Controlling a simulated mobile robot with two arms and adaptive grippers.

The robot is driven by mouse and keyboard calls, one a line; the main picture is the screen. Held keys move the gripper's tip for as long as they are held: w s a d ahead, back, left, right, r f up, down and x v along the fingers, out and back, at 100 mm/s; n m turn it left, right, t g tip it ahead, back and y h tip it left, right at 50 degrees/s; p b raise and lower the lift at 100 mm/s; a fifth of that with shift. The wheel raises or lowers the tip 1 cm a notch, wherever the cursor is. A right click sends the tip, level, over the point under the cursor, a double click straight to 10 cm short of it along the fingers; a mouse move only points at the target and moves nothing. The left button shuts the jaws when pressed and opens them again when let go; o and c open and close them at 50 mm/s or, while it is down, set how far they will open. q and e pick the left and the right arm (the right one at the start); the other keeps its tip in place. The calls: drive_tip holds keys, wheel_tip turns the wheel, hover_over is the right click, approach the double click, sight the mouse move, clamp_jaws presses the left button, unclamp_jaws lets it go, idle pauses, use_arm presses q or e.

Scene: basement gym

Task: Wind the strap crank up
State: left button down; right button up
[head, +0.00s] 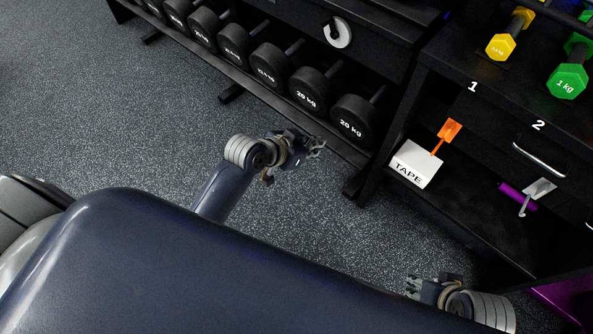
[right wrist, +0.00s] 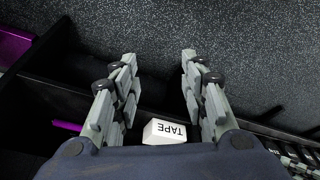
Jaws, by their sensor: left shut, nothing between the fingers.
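A small metal crank handle (head: 524,206) appears to hang from a pale plate (head: 541,187) beside a purple roll (head: 517,197), under drawer 2 of the black shelf unit at the right. I take this to be the strap crank, but it is small in the head view. A purple strip (right wrist: 68,126) also shows in the right wrist view. My left gripper (head: 314,148) is shut and empty above the floor, well left of the crank. My right gripper (head: 412,286) is below and left of the crank; its fingers stand apart and empty in the right wrist view (right wrist: 160,58).
A rack of black dumbbells (head: 310,88) runs along the back. Yellow (head: 501,47) and green (head: 567,80) dumbbells sit on top. The speckled floor (head: 110,120) is clear at left.

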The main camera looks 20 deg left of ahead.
use_arm(q)
drive_tip(key=w+a+r+t, duration=0.1)
drive_tip(key=w+r+t, duration=0.1)
drive_tip(key=w+r, duration=0.4)
drive_tip(key=w+a+r+t, duration=0.1)
drive_tip(key=w+r+t, duration=0.2)
drive_tip(key=w+r, duration=0.3)
drive_tip(key=w+a+r+t+h+b, duration=0.1)
drive_tip(key=w+r+t, duration=0.1)
drive_tip(key=w+r, duration=0.4)
drive_tip(key=shift+w+a+n+t, duration=0.2)
drive_tip(key=shift+w, duration=0.85)
drive_tip(key=shift+w+a+n+t, duration=0.2)
drive_tip(key=shift+w, duration=0.85)
drive_tip(key=shift+w+a+r, duration=0.1)
drive_tip(key=shift+w+r, duration=0.05)
drive_tip(key=shift+r, duration=0.05)
drive_tip(key=shift+s+d+f+p, duration=0.1)
drive_tip(key=shift+s+d+p, duration=0.2)
drive_tip(key=shift+d+p, duration=0.35)
drive_tip(key=shift+d, duration=0.1)
use_arm(e)
drive_tip(key=shift+v, duration=1)
drive_tip(key=shift+d, duration=0.1)
use_arm(q)
drive_tip(key=c, duration=1.4)
unclamp_jaws()
drive_tip(key=shift+c, duration=0.2)
